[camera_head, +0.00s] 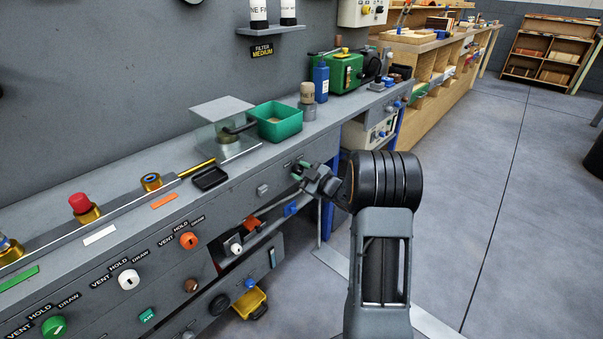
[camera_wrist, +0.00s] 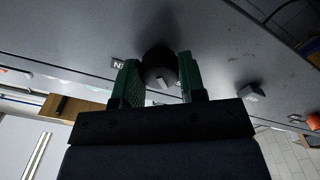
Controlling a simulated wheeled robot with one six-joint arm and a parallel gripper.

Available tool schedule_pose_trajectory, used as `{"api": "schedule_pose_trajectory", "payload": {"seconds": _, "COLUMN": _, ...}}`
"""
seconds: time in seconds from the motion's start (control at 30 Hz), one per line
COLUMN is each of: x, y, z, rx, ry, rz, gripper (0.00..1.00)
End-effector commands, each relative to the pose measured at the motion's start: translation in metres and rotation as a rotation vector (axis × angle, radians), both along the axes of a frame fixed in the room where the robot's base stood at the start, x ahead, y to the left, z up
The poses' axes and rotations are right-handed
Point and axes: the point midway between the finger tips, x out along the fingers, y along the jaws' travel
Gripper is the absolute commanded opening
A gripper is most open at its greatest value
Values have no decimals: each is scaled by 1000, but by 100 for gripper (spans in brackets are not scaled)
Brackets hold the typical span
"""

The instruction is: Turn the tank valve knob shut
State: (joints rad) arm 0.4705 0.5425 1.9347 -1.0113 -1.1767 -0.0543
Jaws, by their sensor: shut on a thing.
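In the wrist view a dark round knob (camera_wrist: 158,58) stands out from the grey bench front. It has a pale grey bar on its face. My gripper (camera_wrist: 158,82) has its two green-padded fingers on either side of this knob, shut on it. In the head view my gripper (camera_head: 303,173) reaches the bench front near its right end, and its fingers and wrist hide the knob there. A small dark label beside the knob is partly covered by a finger, so I cannot read all of it.
Orange (camera_head: 189,240), white (camera_head: 128,279) and green (camera_head: 53,326) valve knobs line the front to the left. A grey knob (camera_head: 262,190) is close by. A green bin (camera_head: 276,122) stands on the bench top. The floor at right is clear.

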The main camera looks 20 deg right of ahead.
Motion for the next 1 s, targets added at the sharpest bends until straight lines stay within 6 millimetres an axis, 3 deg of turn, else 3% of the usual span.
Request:
{"api": "schedule_pose_trajectory", "payload": {"seconds": 0.17, "x": 0, "y": 0, "z": 0, "rx": -2, "ry": -2, "rz": -1, "gripper": 14}}
{"api": "schedule_pose_trajectory", "payload": {"seconds": 0.2, "x": 0, "y": 0, "z": 0, "rx": -2, "ry": -1, "rz": -1, "gripper": 41}}
{"api": "schedule_pose_trajectory", "payload": {"seconds": 0.43, "x": 0, "y": 0, "z": 0, "rx": -1, "ry": 0, "rz": 0, "gripper": 63}}
{"api": "schedule_pose_trajectory", "payload": {"seconds": 0.77, "x": -5, "y": -3, "z": 1, "rx": 0, "ry": 0, "rz": -1, "gripper": 63}}
{"api": "schedule_pose_trajectory", "payload": {"seconds": 1.0, "x": -41, "y": -20, "z": 3, "rx": 0, "ry": 2, "rz": -5, "gripper": 63}}
